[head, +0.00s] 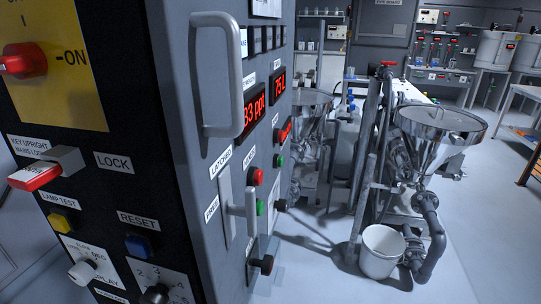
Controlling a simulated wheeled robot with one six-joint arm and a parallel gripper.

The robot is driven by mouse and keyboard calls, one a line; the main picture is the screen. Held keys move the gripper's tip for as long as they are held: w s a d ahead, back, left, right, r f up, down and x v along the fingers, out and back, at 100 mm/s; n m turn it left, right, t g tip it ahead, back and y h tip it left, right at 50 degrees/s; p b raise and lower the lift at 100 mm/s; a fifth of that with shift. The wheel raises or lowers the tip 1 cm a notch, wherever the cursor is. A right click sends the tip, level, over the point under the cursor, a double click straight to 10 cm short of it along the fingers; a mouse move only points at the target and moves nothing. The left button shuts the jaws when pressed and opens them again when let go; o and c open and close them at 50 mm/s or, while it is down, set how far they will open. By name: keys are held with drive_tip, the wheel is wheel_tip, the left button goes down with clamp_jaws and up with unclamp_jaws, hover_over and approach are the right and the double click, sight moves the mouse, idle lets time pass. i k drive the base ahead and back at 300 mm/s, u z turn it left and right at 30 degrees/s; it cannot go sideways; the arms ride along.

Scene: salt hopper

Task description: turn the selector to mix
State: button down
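No label reading "mix" can be read, so I cannot tell which control is the selector. On the side face of the grey cabinet, a black knob (281,205) sits at the right edge, and a dark knob with a red mark (262,265) sits lower down. Both are seen nearly edge-on, and their settings cannot be read. On the black front panel, a white pointer knob (84,271) has a label ending in "PLAY". A black dial (155,293) with numbers is cut off by the bottom edge. My gripper is not in view.
The cabinet (172,130) fills the left, with a large grey handle (215,75) and a pale lever (240,210) sticking out. A steel hopper (440,125) and white bucket (382,250) stand to the right. Open floor (490,240) lies at the lower right.

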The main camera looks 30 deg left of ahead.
sight(281, 205)
drive_tip(key=k, duration=0.5)
drive_tip(key=u, duration=0.8)
drive_tip(key=i, duration=0.75)
drive_tip(key=z, duration=0.8)
